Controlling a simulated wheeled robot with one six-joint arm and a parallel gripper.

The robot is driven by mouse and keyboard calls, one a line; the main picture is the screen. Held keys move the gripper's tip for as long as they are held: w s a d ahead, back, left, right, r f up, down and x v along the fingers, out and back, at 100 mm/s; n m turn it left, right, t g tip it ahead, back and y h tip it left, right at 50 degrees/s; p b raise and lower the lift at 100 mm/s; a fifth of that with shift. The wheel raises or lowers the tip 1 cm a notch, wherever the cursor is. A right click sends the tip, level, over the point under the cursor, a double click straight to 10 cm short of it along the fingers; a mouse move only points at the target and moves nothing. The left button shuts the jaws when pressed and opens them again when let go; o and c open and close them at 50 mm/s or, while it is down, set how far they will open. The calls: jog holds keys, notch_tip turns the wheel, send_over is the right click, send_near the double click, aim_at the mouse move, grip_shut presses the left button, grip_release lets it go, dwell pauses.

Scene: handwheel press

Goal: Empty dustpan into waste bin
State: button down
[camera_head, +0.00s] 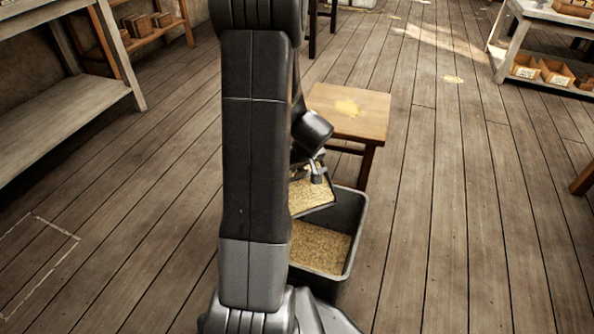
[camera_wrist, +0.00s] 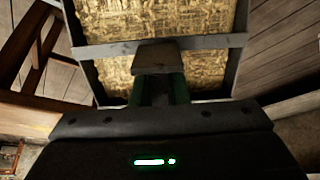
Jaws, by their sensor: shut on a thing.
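The dustpan (camera_head: 312,196) holds a layer of yellowish sawdust or shavings. In the head view it is above the left part of the waste bin and looks tilted. The waste bin (camera_head: 355,225) is a dark grey open box on the floor with similar shavings inside. My arm hides its left side.
A small wooden stool (camera_head: 372,112) with a patch of shavings on top stands just behind the bin. A workbench (camera_head: 65,100) is at the left and a shelf with small boxes (camera_head: 540,68) at the far right. The floor right of the bin is clear.

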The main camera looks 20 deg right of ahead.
aim_at(302, 169)
jog(key=shift+s+t+b, duration=0.3)
jog(key=shift+b, duration=0.7)
jog(key=b, duration=0.2)
jog(key=s+t+b, duration=0.1)
jog(key=b, duration=0.1)
jog(key=shift+s+d+r, duration=0.1)
jog(key=shift+s+r, duration=0.15)
jog(key=shift+r, duration=0.05)
jog(key=shift+s+r+t, duration=0.45)
jog(key=shift+s+t, duration=0.15)
jog(key=shift+s, duration=0.05)
jog(key=shift+w+d+p, duration=0.1)
jog(key=shift+w+p, duration=0.05)
jog(key=shift+p, duration=0.25)
